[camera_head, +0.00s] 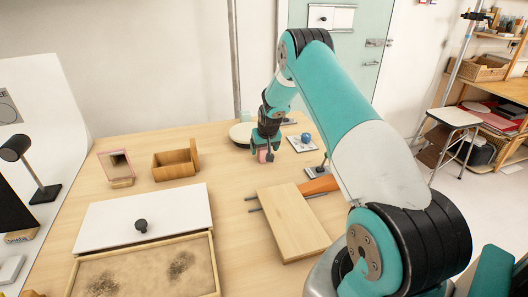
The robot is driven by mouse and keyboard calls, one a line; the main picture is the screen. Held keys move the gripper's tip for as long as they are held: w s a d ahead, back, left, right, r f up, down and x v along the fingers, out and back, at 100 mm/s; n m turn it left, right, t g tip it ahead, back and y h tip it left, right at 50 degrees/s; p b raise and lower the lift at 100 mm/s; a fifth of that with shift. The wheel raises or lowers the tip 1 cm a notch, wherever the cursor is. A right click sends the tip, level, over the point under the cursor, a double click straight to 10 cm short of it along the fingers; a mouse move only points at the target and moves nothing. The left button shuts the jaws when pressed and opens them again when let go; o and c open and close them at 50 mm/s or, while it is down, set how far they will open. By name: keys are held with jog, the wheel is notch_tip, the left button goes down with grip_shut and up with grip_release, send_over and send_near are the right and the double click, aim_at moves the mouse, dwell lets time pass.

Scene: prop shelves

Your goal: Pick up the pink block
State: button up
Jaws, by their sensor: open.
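The pink block (263,156) shows as a small pink patch at the lower end of my gripper (266,153), near the back of the wooden table (232,215). My gripper points down from the arm, with its fingers at the block. It is open. The fingers partly hide the block. I cannot tell whether they touch it or whether it rests on the table.
A pale round plate (241,134) lies just behind my gripper. A blue ball (306,137) on a white base stands to its right. A wooden box (176,164) and a pink framed piece (116,163) stand to the left. A wooden board (291,222) lies in front.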

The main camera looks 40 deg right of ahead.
jog(key=shift+w+f, duration=0.15)
jog(key=shift+f, duration=0.25)
jog(key=c, duration=1.1)
jog(key=shift+r, duration=0.2)
